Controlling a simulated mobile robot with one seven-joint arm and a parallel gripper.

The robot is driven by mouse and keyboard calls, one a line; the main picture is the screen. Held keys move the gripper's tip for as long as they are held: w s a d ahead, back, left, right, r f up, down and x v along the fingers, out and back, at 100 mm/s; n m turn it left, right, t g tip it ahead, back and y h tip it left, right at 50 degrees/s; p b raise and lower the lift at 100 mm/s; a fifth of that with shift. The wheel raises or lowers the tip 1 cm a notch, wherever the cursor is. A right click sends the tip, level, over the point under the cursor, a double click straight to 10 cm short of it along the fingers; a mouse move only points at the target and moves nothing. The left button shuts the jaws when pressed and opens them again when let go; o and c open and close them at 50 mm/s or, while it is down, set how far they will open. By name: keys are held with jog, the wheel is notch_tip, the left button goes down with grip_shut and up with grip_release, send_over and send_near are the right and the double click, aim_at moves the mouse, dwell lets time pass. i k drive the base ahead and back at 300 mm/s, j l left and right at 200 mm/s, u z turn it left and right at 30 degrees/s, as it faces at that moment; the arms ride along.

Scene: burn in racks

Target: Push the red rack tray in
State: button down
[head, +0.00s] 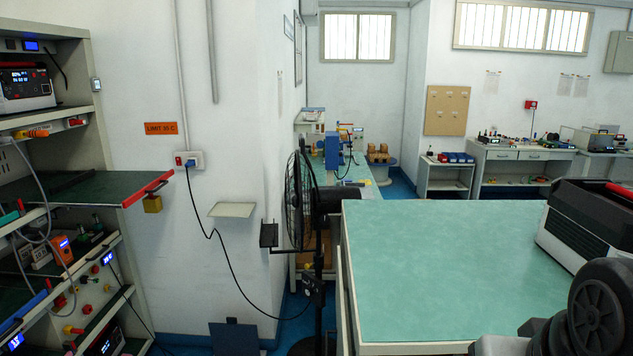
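My gripper is not in view; only a dark, rounded part of my arm shows at the bottom right, far from the tray.
A green-topped table (440,270) fills the right foreground, with a dark-topped box (590,225) on it. A black fan (300,205) stands left of the table. A cable hangs from a wall socket (190,160) beside the rack. Blue floor shows between rack and fan.

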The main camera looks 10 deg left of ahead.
aim_at(92, 188)
jog(key=k+j, duration=0.15)
jog(key=j, duration=0.2)
jog(key=k+j, duration=0.15)
jog(key=j, duration=0.15)
jog(key=k+j, duration=0.15)
jog(key=j, duration=0.2)
jog(key=i+j, duration=0.1)
jog(key=j, duration=0.65)
jog(key=i+j, duration=0.15)
jog(key=j, duration=0.2)
jog(key=i+j, duration=0.75)
jog(key=j, duration=0.2)
jog(key=i+j, duration=0.2)
jog(key=i, duration=0.25)
jog(key=i+j+z, duration=0.1)
jog(key=i, duration=0.3)
jog(key=j, duration=0.15)
